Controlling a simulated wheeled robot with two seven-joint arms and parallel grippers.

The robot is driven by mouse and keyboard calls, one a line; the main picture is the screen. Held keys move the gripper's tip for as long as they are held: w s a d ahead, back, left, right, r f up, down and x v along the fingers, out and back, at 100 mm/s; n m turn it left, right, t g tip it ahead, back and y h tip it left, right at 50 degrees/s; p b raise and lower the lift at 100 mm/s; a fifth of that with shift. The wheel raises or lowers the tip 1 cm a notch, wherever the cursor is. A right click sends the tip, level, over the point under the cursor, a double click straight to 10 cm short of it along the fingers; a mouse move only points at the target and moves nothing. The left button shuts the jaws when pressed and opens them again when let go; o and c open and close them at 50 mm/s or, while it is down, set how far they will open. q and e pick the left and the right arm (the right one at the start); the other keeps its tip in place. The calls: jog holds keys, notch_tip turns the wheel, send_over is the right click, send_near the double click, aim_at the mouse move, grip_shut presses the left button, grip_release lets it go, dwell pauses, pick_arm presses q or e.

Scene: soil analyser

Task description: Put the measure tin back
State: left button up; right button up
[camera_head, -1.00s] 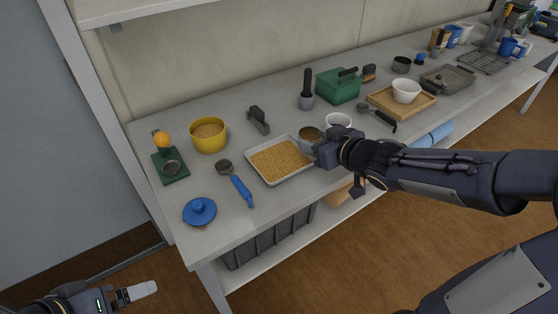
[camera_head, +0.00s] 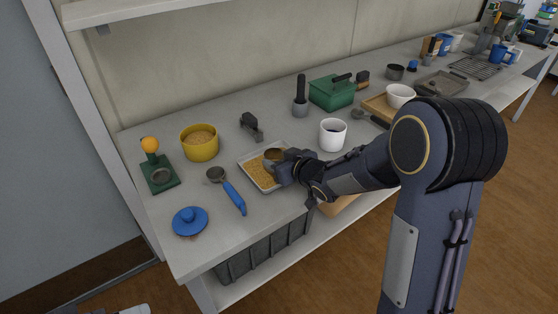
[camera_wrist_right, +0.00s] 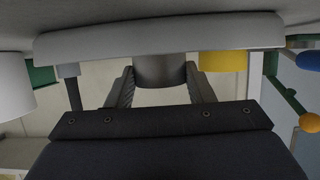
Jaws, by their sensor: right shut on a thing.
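The measure tin (camera_head: 273,155) is a small metal cup with a brownish inside. It is over the far right part of the white tray (camera_head: 245,168) of yellow grain (camera_head: 258,172). My right gripper (camera_head: 283,164) is shut on it. In the right wrist view the tin (camera_wrist_right: 160,70) sits between the two fingers (camera_wrist_right: 160,86), in front of the pale tray rim (camera_wrist_right: 160,35). I cannot tell whether the tin touches the grain. The gripper and forearm hide the tray's right side. Only the tip of my left gripper (camera_head: 133,309) shows at the bottom edge.
A white mug (camera_head: 333,136) stands right of the tray. Bare counter (camera_head: 235,235) lies in front.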

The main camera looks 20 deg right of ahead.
jog(key=shift+f, duration=0.1)
jog(key=o, duration=1.2)
